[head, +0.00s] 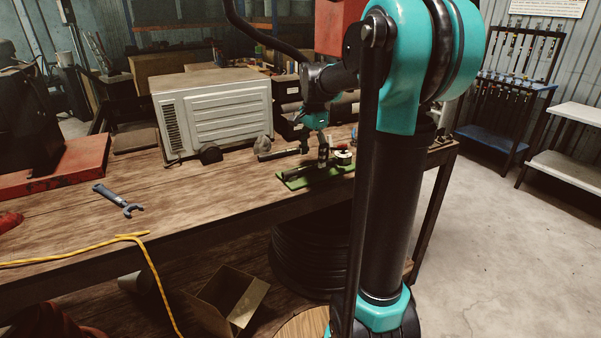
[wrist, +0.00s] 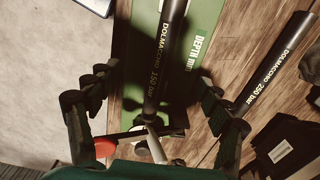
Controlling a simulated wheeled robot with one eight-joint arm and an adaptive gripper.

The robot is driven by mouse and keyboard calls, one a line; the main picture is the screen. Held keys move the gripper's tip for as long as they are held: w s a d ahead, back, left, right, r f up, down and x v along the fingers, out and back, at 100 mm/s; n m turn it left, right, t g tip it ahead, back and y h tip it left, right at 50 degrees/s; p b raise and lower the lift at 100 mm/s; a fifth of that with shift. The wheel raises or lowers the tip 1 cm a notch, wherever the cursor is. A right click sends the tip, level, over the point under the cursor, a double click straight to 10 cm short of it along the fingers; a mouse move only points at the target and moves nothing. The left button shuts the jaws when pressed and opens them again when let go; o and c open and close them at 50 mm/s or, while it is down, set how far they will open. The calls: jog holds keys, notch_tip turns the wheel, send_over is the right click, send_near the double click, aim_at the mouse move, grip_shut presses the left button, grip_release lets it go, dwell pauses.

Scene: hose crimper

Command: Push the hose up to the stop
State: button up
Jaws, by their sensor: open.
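A black hose (wrist: 164,55) lies along a green board (wrist: 202,25) marked "DEPTH mm"; its lower end in the wrist view is near a silver metal piece (wrist: 154,143) and a dark block. Whether the hose end touches them is unclear. My gripper (wrist: 157,82) is open, with one finger on each side of the hose and a visible gap to both. The head view shows my gripper (head: 323,155) low over the green board (head: 294,184) on the bench; the hose there is small and partly hidden.
A second black hose (wrist: 272,62) lies on the bench to the right in the wrist view. A red-topped part (wrist: 105,147) is near the left finger.

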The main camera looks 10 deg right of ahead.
jog(key=shift+r, duration=3.05)
